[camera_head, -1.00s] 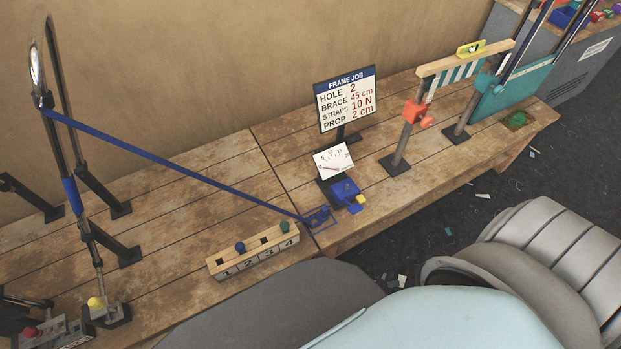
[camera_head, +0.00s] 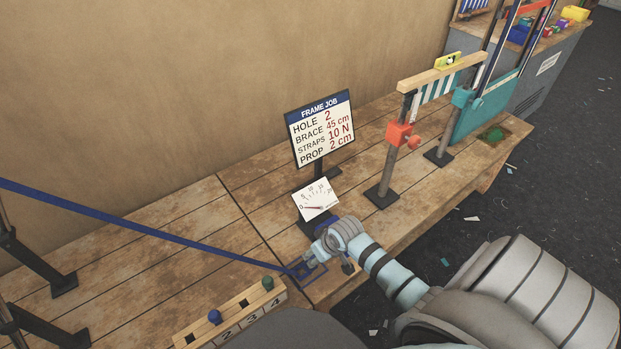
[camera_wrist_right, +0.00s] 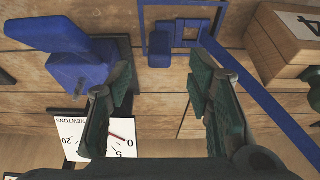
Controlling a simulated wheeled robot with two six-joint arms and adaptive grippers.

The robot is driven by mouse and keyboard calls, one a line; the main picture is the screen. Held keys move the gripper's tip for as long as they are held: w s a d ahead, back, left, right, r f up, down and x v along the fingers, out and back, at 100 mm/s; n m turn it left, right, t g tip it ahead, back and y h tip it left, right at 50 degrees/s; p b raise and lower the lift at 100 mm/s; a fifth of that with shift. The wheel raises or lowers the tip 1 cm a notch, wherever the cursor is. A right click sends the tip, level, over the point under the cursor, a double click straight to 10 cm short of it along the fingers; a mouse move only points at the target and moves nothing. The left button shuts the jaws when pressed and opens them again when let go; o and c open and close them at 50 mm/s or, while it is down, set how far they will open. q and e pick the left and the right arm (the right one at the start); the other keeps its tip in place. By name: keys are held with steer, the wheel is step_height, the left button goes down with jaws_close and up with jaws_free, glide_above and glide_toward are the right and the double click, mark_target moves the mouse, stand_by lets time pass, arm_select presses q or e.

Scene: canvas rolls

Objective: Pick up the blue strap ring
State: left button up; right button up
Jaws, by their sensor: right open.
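The blue strap ring (camera_head: 301,270) lies at the lower end of the long blue strap (camera_head: 130,227), near the bench's front edge. In the right wrist view the ring (camera_wrist_right: 187,33) is a small square blue loop at the top, with the strap running off to the lower right. My right gripper (camera_head: 311,260) is close to the ring in the head view. In the wrist view its dark fingers (camera_wrist_right: 155,90) are spread apart with nothing between them, and the ring lies beyond the fingertips. My left gripper is out of view.
A blue block (camera_wrist_right: 80,65) sits by the left finger, beside the white newton dial (camera_head: 315,199). A numbered wooden block (camera_head: 240,315) with pegs stands left of the ring. The FRAME JOB sign (camera_head: 321,130) and a post with an orange clamp (camera_head: 399,134) stand behind.

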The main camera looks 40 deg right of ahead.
steer(key=b+x, duration=0.1)
steer(key=x, duration=0.1)
steer(key=b+x, duration=0.1)
steer(key=x, duration=0.1)
steer(key=b+x, duration=0.1)
steer(key=x, duration=0.1)
steer(key=shift+w+r, duration=0.1)
steer(key=shift+w, duration=0.2)
arm_select(q)
steer(key=f, duration=0.3)
steer(key=shift+s+f, duration=0.35)
arm_select(e)
steer(key=shift+r, duration=0.15)
steer(key=shift+c, duration=0.2)
jaws_close()
steer(key=shift+r, duration=0.15)
arm_select(q)
step_height(320, 180, up, 9)
steer(key=p, duration=0.8)
steer(key=shift+f+p, duration=0.15)
steer(key=shift+p, duration=0.15)
arm_select(e)
step_height(320, 180, up, 20)
arm_select(q)
steer(key=shift+c, duration=0.9)
